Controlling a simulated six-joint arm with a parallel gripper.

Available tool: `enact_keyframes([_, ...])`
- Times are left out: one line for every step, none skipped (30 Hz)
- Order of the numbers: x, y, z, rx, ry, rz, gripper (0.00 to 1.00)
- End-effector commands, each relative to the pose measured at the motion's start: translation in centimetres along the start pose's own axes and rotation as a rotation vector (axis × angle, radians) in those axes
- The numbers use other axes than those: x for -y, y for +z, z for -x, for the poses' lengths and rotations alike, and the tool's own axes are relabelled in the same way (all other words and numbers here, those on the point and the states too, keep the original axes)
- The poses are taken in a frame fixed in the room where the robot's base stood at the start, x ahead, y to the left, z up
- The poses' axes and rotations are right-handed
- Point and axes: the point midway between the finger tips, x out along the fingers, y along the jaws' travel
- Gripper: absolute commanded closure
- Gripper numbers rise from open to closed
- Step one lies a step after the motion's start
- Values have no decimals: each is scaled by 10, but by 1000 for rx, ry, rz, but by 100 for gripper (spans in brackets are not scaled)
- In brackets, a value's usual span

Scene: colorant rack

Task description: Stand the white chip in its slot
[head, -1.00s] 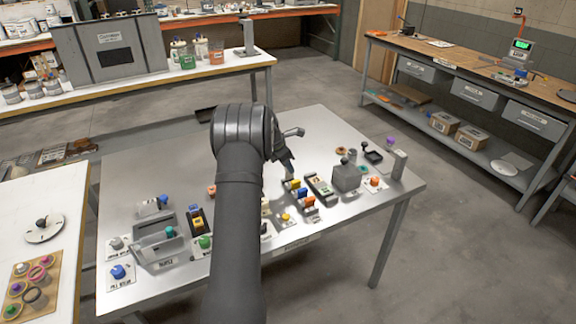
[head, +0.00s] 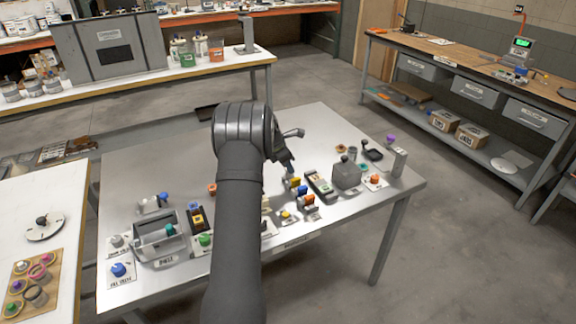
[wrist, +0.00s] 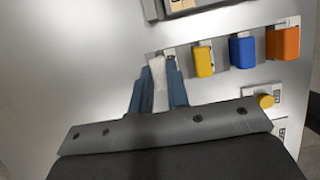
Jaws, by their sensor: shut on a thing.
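In the wrist view, the white chip (wrist: 158,72) is held between the two blue fingers of my gripper (wrist: 158,92). It stands in line with the yellow chip (wrist: 203,60), the blue chip (wrist: 242,51) and the orange chip (wrist: 283,43), at the left end of their row. There is a gap between the white and yellow chips. I cannot tell whether its lower end is inside a slot. In the head view, the yellow (head: 294,182), blue (head: 302,190) and orange (head: 309,200) chips show right of my arm. The white chip is not discernible there.
A yellow knob on a white plate (wrist: 265,101) sits near the row. A dark tray with light pieces (head: 320,186) and a grey block (head: 346,174) stand to the right. A grey bin (head: 160,238) stands at the left.

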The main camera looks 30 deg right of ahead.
Motion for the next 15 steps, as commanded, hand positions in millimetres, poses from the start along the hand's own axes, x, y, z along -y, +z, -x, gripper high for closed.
enact_keyframes([0, 0, 0, 0, 0, 0, 100])
enact_keyframes([0, 0, 0, 0, 0, 0, 100])
enact_keyframes([0, 0, 0, 0, 0, 0, 100])
enact_keyframes([0, 0, 0, 0, 0, 0, 100])
enact_keyframes([0, 0, 0, 0, 0, 0, 100])
enact_keyframes([0, 0, 0, 0, 0, 0, 100])
enact_keyframes([0, 0, 0, 0, 0, 0, 100])
enact_keyframes([0, 0, 0, 0, 0, 0, 100])
enact_keyframes([0, 0, 0, 0, 0, 0, 100])
enact_keyframes([0, 0, -1, 0, 0, 0, 100])
enact_keyframes([0, 0, -1, 0, 0, 0, 100])
enact_keyframes([0, -1, -2, 0, 0, 0, 100])
enact_keyframes([0, -1, -3, 0, 0, 0, 100])
enact_keyframes([0, -2, -4, 0, 0, 0, 100])
enact_keyframes([0, -2, -5, 0, -1, 0, 100])
